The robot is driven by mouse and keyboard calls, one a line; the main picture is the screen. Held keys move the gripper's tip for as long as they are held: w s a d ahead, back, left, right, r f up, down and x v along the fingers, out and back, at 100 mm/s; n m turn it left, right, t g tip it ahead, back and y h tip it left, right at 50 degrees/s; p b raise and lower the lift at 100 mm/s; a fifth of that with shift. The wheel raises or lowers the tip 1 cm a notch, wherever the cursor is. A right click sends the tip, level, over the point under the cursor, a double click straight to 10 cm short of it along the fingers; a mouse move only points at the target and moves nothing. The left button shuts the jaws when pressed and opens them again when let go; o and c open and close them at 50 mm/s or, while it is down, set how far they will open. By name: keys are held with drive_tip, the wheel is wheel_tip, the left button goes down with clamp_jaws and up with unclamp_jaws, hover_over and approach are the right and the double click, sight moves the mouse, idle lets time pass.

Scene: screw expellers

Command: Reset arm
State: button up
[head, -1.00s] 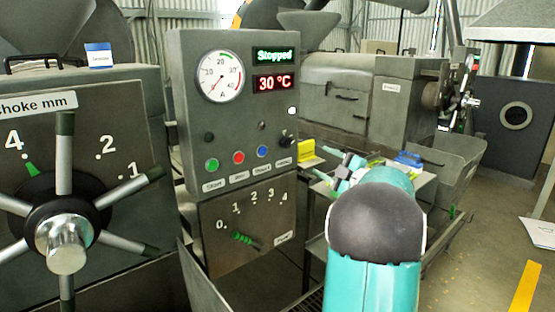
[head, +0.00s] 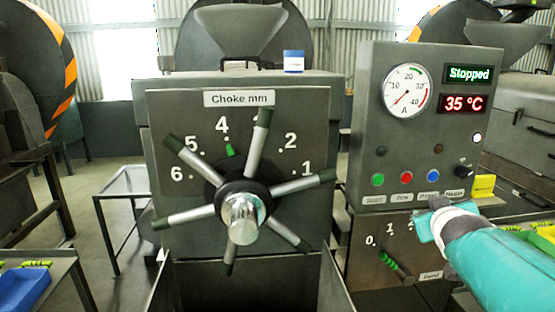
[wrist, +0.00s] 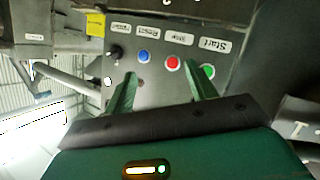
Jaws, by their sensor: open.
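My gripper (wrist: 162,92) is open and empty in the wrist view, its two green fingers spread apart. Beyond the fingers is the control panel with a green Start button (wrist: 208,71), a red button (wrist: 173,63) and a blue button (wrist: 144,56). In the head view my teal arm reaches in from the lower right, in front of the lower panel of the control box (head: 366,150). The gripper's fingers are hard to make out there. The display reads "Stopped" and 35 °C.
A choke handwheel (head: 241,215) with several spokes is on the machine at the centre, its green mark near 4. A feed lever (head: 392,263) points near 0. A blue tray (head: 24,288) is at the lower left. A yellow block (head: 484,186) sits beside the control box.

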drive_tip(key=s+a+f+g+y, duration=0.3)
drive_tip(key=s+a+f, duration=0.3)
drive_tip(key=s+a, duration=0.3)
drive_tip(key=s+a+f+g+y, duration=0.2)
drive_tip(key=s+a+f+g, duration=0.2)
drive_tip(key=s+a+f, duration=0.3)
drive_tip(key=s+a, duration=0.3)
drive_tip(key=a, duration=0.3)
drive_tip(key=shift+s+a+g+y, duration=0.25)
drive_tip(key=shift+g+y, duration=0.05)
drive_tip(key=shift+y, duration=0.1)
drive_tip(key=shift+f, duration=0.1)
